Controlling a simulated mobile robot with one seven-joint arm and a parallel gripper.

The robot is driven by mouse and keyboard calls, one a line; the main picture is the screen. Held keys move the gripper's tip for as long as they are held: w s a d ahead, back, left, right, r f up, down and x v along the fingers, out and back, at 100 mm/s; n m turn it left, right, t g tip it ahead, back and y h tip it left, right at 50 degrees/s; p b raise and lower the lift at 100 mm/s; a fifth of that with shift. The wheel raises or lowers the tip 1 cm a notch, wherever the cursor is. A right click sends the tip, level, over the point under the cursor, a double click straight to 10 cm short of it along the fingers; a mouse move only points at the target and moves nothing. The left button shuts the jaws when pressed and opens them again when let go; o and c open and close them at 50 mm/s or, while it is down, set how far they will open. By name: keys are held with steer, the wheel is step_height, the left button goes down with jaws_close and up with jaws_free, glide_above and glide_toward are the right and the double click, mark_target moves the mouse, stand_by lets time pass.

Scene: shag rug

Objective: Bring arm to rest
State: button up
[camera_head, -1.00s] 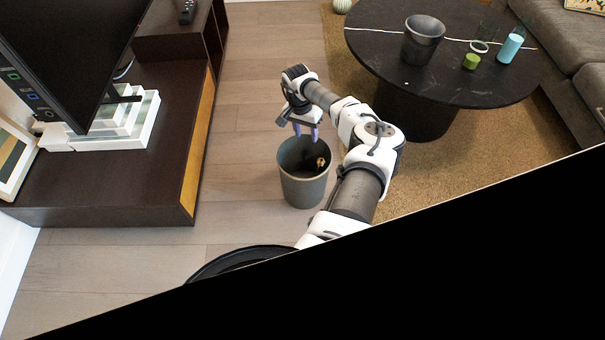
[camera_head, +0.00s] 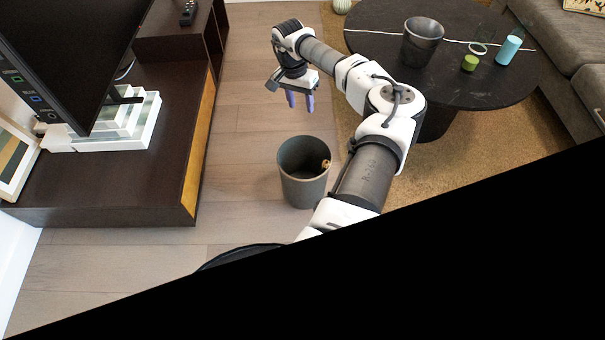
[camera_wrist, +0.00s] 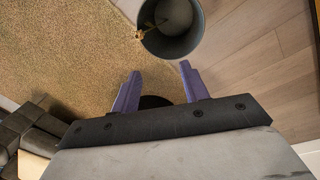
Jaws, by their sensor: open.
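My gripper (camera_head: 301,103) hangs in the air above the wooden floor, up and behind the grey bin in the head view. Its two purple fingers point down, spread apart with nothing between them. In the wrist view my gripper (camera_wrist: 158,88) is also open and empty. My arm stretches from the lower middle of the head view toward the top and bends back to the left at the elbow.
A grey bin (camera_head: 303,187) stands on the floor, with a small yellowish-brown thing (camera_head: 326,164) at its inner right rim; the bin also shows in the wrist view (camera_wrist: 185,45). A dark round table (camera_head: 378,22) stands right on a shag rug (camera_head: 425,170). A dark cabinet (camera_head: 110,190) stands left.

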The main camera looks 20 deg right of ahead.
steer(key=shift+r, duration=0.25)
steer(key=shift+a, duration=0.1)
